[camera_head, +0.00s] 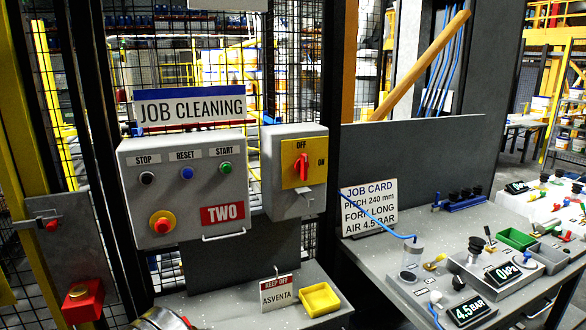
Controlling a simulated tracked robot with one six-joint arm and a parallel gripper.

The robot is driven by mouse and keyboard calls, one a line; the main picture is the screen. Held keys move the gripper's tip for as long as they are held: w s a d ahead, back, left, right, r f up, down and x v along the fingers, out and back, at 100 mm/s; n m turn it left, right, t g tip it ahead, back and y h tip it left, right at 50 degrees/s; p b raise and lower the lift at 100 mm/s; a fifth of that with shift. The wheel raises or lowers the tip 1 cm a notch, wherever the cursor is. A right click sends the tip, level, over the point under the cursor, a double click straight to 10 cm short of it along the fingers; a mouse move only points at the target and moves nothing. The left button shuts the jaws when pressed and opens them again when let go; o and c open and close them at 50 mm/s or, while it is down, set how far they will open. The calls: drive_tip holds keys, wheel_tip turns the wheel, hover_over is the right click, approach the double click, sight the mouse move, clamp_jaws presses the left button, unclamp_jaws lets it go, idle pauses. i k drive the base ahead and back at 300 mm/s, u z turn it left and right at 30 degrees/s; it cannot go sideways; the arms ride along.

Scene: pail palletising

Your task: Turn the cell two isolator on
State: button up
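The cell two isolator is a grey box (294,172) on the mesh fence, to the right of the control box marked TWO (185,187). Its red rotary handle (301,167) sits on a yellow plate (289,177) with OFF at the top and ON at the right. The handle stands upright, in line with OFF. A small metal tab (306,193) sticks out below the plate.
A sign reading JOB CLEANING (190,107) hangs above the control box. Below the isolator a shelf holds a yellow tray (320,299) and a KEEP OFF tag (277,291). At right stands a bench with a job card (369,208) and gauges.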

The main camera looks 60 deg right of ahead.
sight(302, 165)
drive_tip(key=u, duration=0.1)
drive_tip(key=k, duration=0.95)
drive_tip(key=z, duration=0.75)
drive_tip(key=i, duration=1)
drive_tip(key=u, duration=0.15)
